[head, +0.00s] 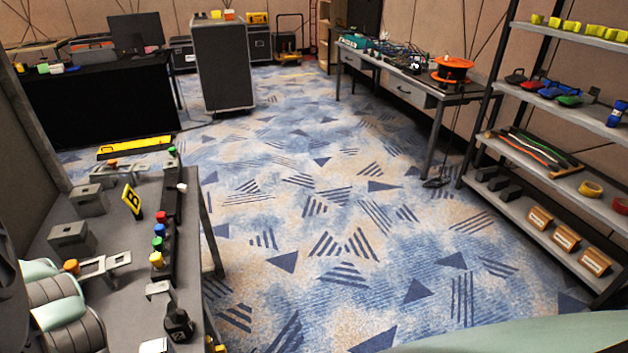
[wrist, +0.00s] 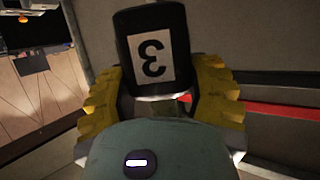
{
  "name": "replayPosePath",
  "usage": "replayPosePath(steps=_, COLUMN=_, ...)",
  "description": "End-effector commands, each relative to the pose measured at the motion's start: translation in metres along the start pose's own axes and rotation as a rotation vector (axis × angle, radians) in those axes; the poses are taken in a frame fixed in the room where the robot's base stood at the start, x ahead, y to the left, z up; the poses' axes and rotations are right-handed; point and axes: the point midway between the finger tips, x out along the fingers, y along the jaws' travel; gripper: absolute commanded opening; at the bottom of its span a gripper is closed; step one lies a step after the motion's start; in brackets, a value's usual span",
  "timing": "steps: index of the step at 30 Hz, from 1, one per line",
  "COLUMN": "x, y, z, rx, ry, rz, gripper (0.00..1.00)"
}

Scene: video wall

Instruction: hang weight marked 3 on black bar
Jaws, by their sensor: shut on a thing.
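A black weight (wrist: 182,25) with a white label bearing a 3 shows in the wrist view, the figure upside down. My gripper (wrist: 160,93) has its yellow ribbed fingers shut on either side of the weight's lower part in that view. A dark horizontal strip (wrist: 285,78) runs behind on the right, above a red one; I cannot tell whether it is the black bar.
A wheeled case (head: 222,65) stands at the back. The carpet between is clear.

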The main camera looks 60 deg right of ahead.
Motion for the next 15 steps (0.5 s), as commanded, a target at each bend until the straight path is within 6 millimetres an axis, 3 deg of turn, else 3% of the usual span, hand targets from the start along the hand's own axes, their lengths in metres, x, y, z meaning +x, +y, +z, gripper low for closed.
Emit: replayPosePath(steps=15, x=-0.035, y=-0.072, z=0.053, rx=-0.193, ry=-0.009, rz=-0.420, gripper=0.10)
